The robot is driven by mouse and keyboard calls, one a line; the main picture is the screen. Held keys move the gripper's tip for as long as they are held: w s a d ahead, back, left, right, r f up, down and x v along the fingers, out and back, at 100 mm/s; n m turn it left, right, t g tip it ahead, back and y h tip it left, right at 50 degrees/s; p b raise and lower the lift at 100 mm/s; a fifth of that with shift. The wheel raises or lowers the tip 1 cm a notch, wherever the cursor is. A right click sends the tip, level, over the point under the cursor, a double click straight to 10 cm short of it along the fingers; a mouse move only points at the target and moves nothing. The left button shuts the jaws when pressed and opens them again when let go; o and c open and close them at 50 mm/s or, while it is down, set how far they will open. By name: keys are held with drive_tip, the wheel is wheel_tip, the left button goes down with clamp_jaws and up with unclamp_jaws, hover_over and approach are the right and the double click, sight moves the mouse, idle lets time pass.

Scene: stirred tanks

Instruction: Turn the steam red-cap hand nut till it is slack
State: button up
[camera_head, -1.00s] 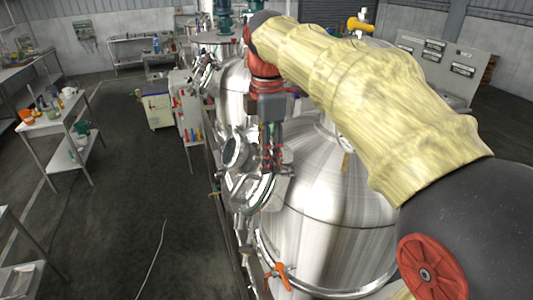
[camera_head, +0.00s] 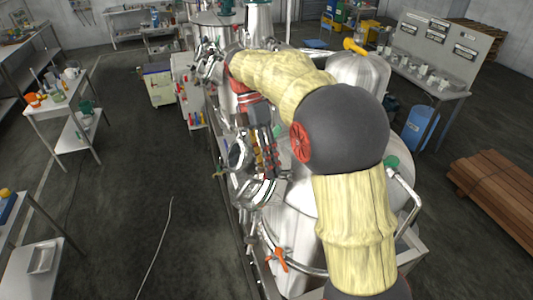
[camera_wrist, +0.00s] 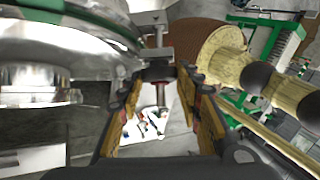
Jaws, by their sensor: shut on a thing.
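In the wrist view my gripper (camera_wrist: 160,76) has its two fingers closed in on the sides of a small dark round nut with a reddish rim (camera_wrist: 158,82). A metal stud runs through the nut's middle. The fingertips hide the nut's sides, and I cannot read a label on it. The shiny curved edge of a tank fitting (camera_wrist: 65,45) fills the upper left, close to the left finger. In the head view my gripper (camera_head: 268,160) is at the front of a steel tank (camera_head: 295,225), beside a round hatch (camera_head: 240,152); the nut cannot be made out there.
A white side table (camera_head: 62,105) stands at far left.

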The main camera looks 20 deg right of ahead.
drive_tip(key=shift+w+f+n+g+h, duration=0.1)
drive_tip(key=shift+n+g+h, duration=0.15)
drive_tip(key=shift+n+g, duration=0.25)
drive_tip(key=shift+w+f+n+g+h, duration=0.1)
drive_tip(key=shift+n+g+h, duration=0.15)
drive_tip(key=shift+n+g, duration=0.25)
drive_tip(key=shift+a+r+g, duration=0.1)
drive_tip(key=shift+g, duration=0.2)
drive_tip(key=o, duration=1.2)
drive_tip(key=shift+c, duration=0.2)
